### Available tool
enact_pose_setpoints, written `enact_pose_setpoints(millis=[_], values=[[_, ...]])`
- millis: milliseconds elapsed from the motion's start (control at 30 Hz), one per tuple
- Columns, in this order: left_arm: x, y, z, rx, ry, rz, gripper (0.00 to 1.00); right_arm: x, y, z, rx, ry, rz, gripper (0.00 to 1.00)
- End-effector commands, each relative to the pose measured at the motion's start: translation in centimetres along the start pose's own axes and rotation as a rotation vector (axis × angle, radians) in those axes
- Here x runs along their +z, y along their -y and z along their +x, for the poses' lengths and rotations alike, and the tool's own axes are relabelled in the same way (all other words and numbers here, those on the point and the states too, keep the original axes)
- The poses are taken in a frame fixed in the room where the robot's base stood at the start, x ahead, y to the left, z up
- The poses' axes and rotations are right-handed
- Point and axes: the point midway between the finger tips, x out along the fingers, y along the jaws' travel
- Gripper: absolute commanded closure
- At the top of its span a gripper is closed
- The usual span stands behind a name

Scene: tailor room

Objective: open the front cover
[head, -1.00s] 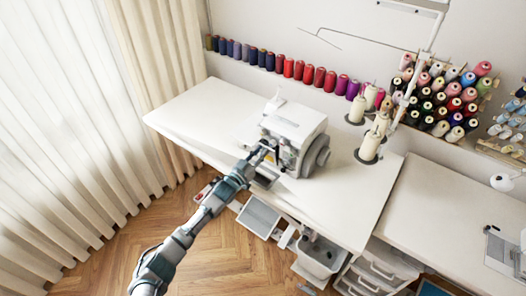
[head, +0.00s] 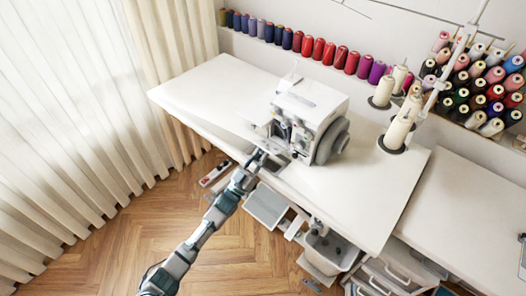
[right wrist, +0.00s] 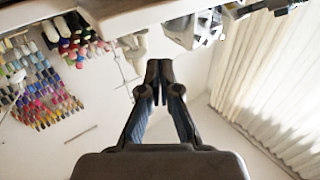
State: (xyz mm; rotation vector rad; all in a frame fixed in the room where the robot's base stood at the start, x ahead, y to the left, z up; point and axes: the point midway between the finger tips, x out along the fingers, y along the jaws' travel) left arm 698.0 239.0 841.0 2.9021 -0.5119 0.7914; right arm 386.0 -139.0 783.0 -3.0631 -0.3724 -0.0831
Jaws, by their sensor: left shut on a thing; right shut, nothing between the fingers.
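The white sewing machine (head: 318,100) stands on the white table with its front toward the lower left. Its front (head: 292,132) shows darker inner parts. The front cover (head: 274,160) appears as a small pale and dark piece low at the front, partly hidden by my gripper; its exact angle cannot be told. My left gripper (head: 257,157) is at the lower front of the machine, shut on what looks like the cover's edge. My right gripper (right wrist: 158,82) is shut and empty in the right wrist view, apart from the machine (right wrist: 192,30), which shows upside down.
The white table (head: 215,90) is clear left of the machine. Thread cones (head: 396,132) stand to its right, and a row of spools (head: 308,47) lines the wall. A grey pedal-like plate (head: 266,207) and a bin (head: 330,252) are below the table edge. Curtains (head: 60,110) hang left.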

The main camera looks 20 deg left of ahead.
Motion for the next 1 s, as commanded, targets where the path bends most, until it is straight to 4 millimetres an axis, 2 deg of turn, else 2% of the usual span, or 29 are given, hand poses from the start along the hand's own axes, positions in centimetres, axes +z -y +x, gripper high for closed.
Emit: enact_pose_setpoints(millis=[33, 200, 867, 900, 1000], values=[[1.2, 0.0, -0.7, -0.004, 0.022, -0.002, 1.0, -0.1, 0.0, 0.0, -0.001, -0.018, 0.002, 1.0], [1.7, 0.0, -1.1, -0.004, 0.022, -0.002, 1.0, -0.8, 0.1, 0.1, -0.003, -0.064, 0.004, 1.0], [2.0, 0.1, -1.3, -0.004, 0.02, -0.002, 1.0, -1.3, 0.2, 0.1, -0.004, -0.097, 0.006, 1.0], [2.0, 0.1, -1.2, -0.004, 0.02, -0.002, 0.75, -1.3, 0.2, 0.1, -0.004, -0.097, 0.006, 1.0], [1.9, 0.1, -1.2, -0.004, 0.017, -0.002, 0.54, -1.3, 0.2, 0.1, -0.004, -0.097, 0.006, 1.0]])
